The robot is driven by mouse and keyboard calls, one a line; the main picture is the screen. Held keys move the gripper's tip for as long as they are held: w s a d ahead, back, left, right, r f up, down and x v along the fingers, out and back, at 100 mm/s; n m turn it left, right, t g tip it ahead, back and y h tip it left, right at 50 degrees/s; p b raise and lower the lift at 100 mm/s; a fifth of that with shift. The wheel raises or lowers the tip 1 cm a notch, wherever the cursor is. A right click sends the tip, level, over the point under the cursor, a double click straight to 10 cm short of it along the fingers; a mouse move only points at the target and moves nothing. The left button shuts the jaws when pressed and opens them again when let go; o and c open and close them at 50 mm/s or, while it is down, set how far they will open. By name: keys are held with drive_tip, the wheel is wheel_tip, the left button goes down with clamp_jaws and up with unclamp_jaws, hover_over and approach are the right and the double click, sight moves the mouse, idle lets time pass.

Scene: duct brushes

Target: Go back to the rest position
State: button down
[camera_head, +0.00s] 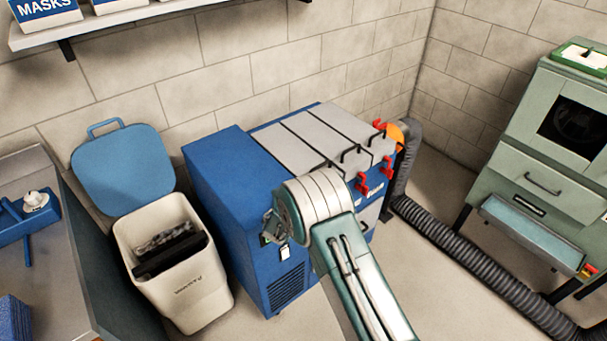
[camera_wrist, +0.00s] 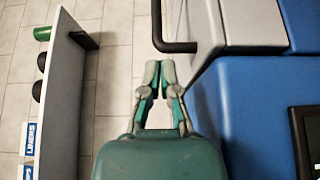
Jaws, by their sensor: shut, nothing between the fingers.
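My gripper (camera_wrist: 159,70) shows in the wrist view with its two fingertips together and nothing held between them. It is beside the blue cabinet (camera_wrist: 245,115), whose side and grey top fill the right of that view. A dark bar handle (camera_wrist: 170,45) is just beyond the fingertips. In the head view my arm bends in front of the blue machine (camera_head: 228,180), and my gripper is hidden there.
A white bin (camera_head: 190,295) with dark items inside and its blue lid open stands left of the machine. A workbench (camera_head: 75,275) is at the far left. A grey hose (camera_head: 470,255) crosses the floor toward a green cabinet (camera_head: 535,170). A wall shelf (camera_head: 130,18) is above.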

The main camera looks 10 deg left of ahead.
drive_tip(key=a+v, duration=0.1)
drive_tip(key=v, duration=0.8)
drive_tip(key=s+d+r+m+g+h, duration=0.3)
drive_tip(key=s+d+r+m+g, duration=0.15)
drive_tip(key=d+r, duration=0.6)
drive_tip(key=s+d+r+m+g+h, duration=0.35)
drive_tip(key=d+r+m+g, duration=0.35)
drive_tip(key=d, duration=0.7)
drive_tip(key=s+d+r+m+g+y, duration=0.2)
drive_tip(key=s+d+r+g+y, duration=0.25)
drive_tip(key=s, duration=0.65)
drive_tip(key=s+a+r+m+t+y, duration=0.1)
drive_tip(key=s+r+t+y, duration=0.1)
drive_tip(key=s, duration=0.4)
drive_tip(key=s+a+r+m+t+y, duration=0.1)
drive_tip(key=s+r+t+y, duration=0.1)
drive_tip(key=s+y, duration=0.2)
drive_tip(key=s, duration=0.3)
drive_tip(key=shift+s+r, duration=0.2)
drive_tip(key=shift+r, duration=0.05)
